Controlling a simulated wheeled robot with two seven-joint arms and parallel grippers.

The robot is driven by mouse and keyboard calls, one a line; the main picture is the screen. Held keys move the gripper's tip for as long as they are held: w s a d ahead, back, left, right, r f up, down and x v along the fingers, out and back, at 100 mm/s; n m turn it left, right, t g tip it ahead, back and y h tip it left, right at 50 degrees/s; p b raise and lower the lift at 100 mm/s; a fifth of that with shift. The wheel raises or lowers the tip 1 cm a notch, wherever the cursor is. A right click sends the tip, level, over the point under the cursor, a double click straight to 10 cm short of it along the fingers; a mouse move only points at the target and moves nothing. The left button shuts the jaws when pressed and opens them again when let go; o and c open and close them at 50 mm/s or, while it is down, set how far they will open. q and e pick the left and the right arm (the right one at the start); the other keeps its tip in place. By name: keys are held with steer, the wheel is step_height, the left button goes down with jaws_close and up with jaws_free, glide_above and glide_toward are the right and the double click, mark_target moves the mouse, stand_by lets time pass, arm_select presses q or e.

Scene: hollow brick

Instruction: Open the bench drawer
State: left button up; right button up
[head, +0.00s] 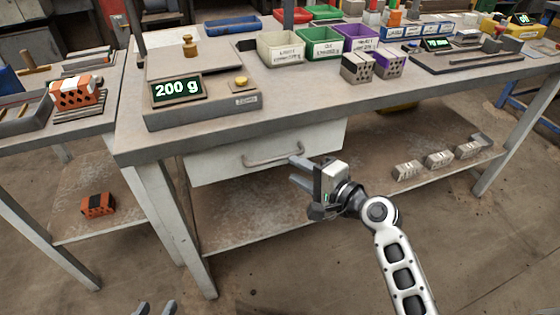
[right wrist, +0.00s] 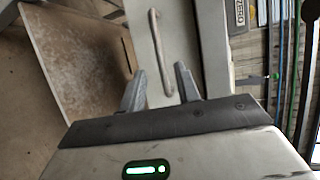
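The bench drawer (head: 222,166) hangs under the front edge of the workbench and looks shut. Its pale front carries a grey bar handle (head: 272,158), which also shows in the right wrist view (right wrist: 160,50). My right gripper (head: 297,172) is open and empty just in front of the drawer, near the handle's right end. In the right wrist view the handle lies ahead of the parted fingertips of this gripper (right wrist: 162,78), with a gap between. My left gripper (head: 156,308) shows only its fingertips at the bottom edge, apart with nothing visible between them.
On the workbench (head: 300,100) stand a scale (head: 200,103) reading 200 g, coloured bins (head: 320,47) and grey hollow bricks (head: 372,67). A lower shelf (head: 360,180) holds more bricks. A bench leg (head: 170,215) stands left of the drawer. The floor in front is clear.

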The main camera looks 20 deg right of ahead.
mark_target(277, 160)
steer(key=x, duration=0.6)
steer(key=shift+w+a+f, duration=0.1)
steer(key=shift+w, duration=0.05)
jaws_close()
